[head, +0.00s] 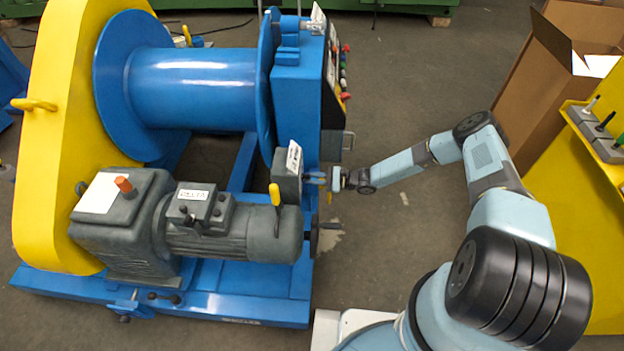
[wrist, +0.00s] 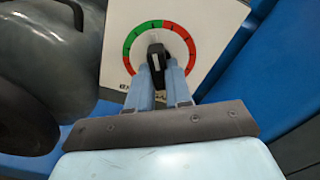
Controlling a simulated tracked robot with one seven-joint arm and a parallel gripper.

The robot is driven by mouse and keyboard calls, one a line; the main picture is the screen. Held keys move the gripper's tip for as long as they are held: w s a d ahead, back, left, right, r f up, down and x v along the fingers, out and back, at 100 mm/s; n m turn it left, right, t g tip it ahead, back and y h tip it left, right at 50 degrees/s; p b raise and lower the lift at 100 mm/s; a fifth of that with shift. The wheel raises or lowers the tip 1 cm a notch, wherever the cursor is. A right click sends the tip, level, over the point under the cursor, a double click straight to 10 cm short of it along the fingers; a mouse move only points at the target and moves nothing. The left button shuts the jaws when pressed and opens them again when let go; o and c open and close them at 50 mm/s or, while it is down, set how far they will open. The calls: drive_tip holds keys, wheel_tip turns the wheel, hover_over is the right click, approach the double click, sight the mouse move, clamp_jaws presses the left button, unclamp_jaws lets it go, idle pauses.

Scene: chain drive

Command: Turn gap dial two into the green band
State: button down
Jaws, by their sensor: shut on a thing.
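The gap dial (wrist: 118,42) shows in the wrist view as a white plate with a ring of red and green sections around a black knob (wrist: 155,50). My gripper (wrist: 160,72) is shut on this knob, its blue-grey fingers on either side. The fingers hide the lower part of the ring and most of the label, so I cannot read the dial's number. In the head view my gripper (head: 322,178) reaches the dark box (head: 287,184) on the blue machine; the dial face is turned away there.
A grey motor (head: 235,232) with a yellow lever (head: 275,195) stands left of my gripper. The blue drum (head: 190,88) and a panel with coloured knobs (head: 338,75) are behind. A cardboard box (head: 545,75) and a yellow stand (head: 585,225) are right.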

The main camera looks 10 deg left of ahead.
drive_tip(key=n, duration=0.5)
drive_tip(key=shift+s+f+n, duration=0.1)
drive_tip(key=shift+n, duration=0.2)
idle(0.4)
drive_tip(key=c, duration=1.3)
unclamp_jaws()
drive_tip(key=shift+c, duration=0.2)
drive_tip(key=o, duration=0.3)
drive_tip(key=w+d, duration=0.1)
drive_tip(key=d, duration=1.2)
drive_tip(key=shift+d, duration=0.4)
